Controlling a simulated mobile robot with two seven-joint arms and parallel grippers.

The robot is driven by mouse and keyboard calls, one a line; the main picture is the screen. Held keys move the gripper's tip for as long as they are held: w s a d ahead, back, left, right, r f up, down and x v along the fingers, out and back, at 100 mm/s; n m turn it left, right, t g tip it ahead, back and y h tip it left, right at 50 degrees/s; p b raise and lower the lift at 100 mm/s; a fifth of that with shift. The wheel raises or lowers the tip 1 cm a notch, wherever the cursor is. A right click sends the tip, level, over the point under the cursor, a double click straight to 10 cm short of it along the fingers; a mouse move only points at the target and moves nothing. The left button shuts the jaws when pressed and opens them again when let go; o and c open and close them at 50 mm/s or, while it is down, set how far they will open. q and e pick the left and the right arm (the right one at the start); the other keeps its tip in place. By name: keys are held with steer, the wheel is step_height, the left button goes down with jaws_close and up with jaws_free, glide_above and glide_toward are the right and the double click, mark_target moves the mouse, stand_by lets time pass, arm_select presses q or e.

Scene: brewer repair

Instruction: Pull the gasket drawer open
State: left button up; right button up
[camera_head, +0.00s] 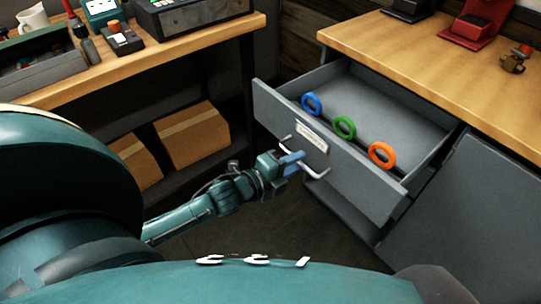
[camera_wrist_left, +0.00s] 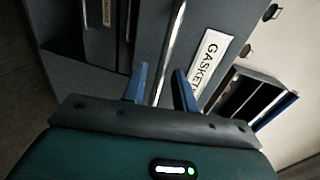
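The gasket drawer (camera_head: 330,143) is pulled well out of the grey cabinet. A blue ring (camera_head: 312,104), a green ring (camera_head: 345,127) and an orange ring (camera_head: 382,155) show at its front. Its front has a pale label (camera_head: 312,137) and a bar handle (camera_head: 318,173). My left gripper (camera_head: 293,160) is at the handle. In the left wrist view the blue fingers (camera_wrist_left: 161,82) stand apart, one on each side of the handle bar (camera_wrist_left: 171,50), with gaps visible. My right gripper is not in view.
A closed grey cabinet door (camera_head: 462,215) is right of the drawer. The wooden counter (camera_head: 430,65) above holds a red stand (camera_head: 472,30) and a brass part (camera_head: 515,60). Cardboard boxes (camera_head: 193,137) sit on the left bench's lower shelf. Dark floor lies below the drawer.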

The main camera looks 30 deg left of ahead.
arm_select(q)
steer(key=v, duration=1.1)
steer(key=shift+p, duration=0.3)
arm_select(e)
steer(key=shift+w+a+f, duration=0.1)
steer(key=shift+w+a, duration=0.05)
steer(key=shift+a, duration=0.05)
arm_select(q)
steer(key=shift+s, duration=0.1)
